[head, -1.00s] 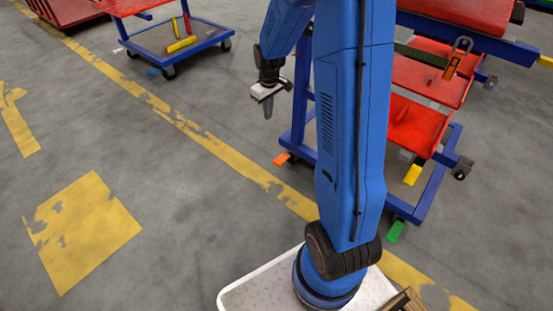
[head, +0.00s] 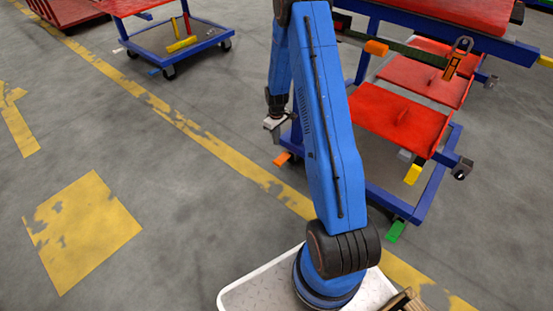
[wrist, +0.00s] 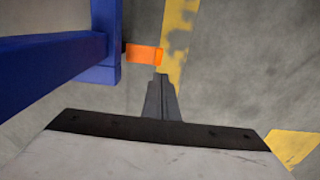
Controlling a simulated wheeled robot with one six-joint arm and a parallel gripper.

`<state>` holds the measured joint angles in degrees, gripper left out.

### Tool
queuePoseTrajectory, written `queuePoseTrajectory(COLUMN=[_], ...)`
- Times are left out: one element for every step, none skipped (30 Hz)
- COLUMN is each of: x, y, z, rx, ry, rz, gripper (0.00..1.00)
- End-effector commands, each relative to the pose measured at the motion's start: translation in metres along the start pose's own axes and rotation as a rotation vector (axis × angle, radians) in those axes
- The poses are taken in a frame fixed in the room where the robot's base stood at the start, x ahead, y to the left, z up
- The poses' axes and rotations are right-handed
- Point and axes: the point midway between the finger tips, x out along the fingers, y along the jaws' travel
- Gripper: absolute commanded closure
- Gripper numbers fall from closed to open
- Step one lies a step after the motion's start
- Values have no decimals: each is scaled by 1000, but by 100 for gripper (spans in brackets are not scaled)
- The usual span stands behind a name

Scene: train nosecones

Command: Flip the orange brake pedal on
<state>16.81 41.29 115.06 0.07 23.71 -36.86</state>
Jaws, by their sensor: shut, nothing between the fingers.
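The orange brake pedal (head: 282,158) sticks out low at the left corner of the blue cart frame (head: 432,197). In the wrist view the pedal (wrist: 144,54) juts right from the blue post, just above my fingertips in the picture. My gripper (wrist: 160,78) is shut and empty, its fingers pointing down towards the floor beside the pedal. In the head view my gripper (head: 275,132) hangs above the pedal, small and partly merged with the blue frame behind it. A gap to the pedal seems to show, but its depth is unclear.
The cart carries red shelves (head: 400,118). A second cart (head: 180,50) stands at the far left. The floor left of the yellow line (head: 235,160) is clear.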

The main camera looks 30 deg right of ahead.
Motion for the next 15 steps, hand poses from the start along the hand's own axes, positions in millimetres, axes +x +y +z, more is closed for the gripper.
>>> queuePoseTrajectory(x=[0, 0, 0, -1, -1, 0, 0, 1, 3, 5, 8, 12, 16, 20, 26], y=[0, 0, 0, 0, 0, 0, 0, 0, 0, 0, 0, 0, 0, -1, -1], z=[0, 0, 0, 0, 0, 0, 0, 0, 0, 0, 0, 0, 0, 0, 1], rx=[0, 0, 0, 0, 0, 0, 0, 0, 0, 0, 0, 0, 0, 0, 0], ry=[0, 0, 0, 0, 0, 0, 0, 0, 0, 0, 0, 0, -1, -2, -2], rz=[0, 0, 0, 0, 0, 0, 0, 0, 0, 0, 0, 0, -1, -1, -2], gripper=[100, 100, 100, 100, 100, 100, 100, 100, 100, 100, 100, 100, 100, 100, 100])
